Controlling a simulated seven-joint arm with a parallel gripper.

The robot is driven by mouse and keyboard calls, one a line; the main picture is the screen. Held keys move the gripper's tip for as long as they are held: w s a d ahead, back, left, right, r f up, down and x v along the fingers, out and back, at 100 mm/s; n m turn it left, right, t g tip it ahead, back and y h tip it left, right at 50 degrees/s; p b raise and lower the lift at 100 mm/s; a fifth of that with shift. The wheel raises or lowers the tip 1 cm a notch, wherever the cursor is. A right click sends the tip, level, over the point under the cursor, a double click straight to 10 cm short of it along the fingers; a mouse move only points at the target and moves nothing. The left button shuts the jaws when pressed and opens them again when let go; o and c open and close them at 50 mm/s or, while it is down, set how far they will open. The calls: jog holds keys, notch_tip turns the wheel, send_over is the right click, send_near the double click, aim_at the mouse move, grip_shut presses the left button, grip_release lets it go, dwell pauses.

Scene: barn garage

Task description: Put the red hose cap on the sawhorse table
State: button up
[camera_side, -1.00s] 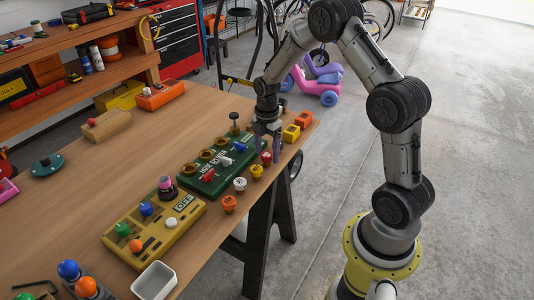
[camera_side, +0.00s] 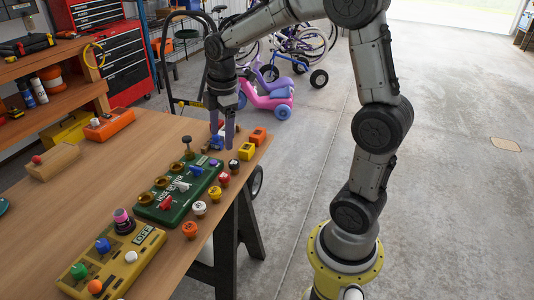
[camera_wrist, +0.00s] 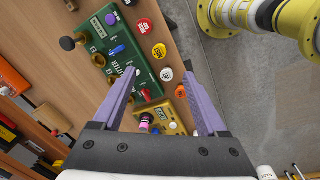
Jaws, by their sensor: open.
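The red hose cap (camera_side: 224,179) stands on the wooden sawhorse table (camera_side: 105,175), beside the right end of the green box (camera_side: 178,191) and in line with other caps. In the wrist view the red cap (camera_wrist: 144,25) lies near the top, beyond the fingertips. My gripper (camera_side: 221,142) is open and empty, pointing down above the table near its back right edge.
Yellow (camera_side: 214,193), white (camera_side: 199,208) and orange (camera_side: 189,230) caps stand along the table's right edge. A yellow box with knobs (camera_side: 112,262) is in front. The table's left middle is mostly clear.

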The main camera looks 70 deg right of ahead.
jog(key=s+a+r+m+t, duration=0.2)
jog(key=s+a+m, duration=0.3)
jog(key=s, duration=0.4)
jog(key=s+a+r+m+t, duration=0.2)
jog(key=s+a+m, duration=0.3)
jog(key=s, duration=0.4)
jog(key=shift+s+r+m, duration=0.2)
jog(key=shift+s+m, duration=0.15)
jog(key=shift+m, duration=0.45)
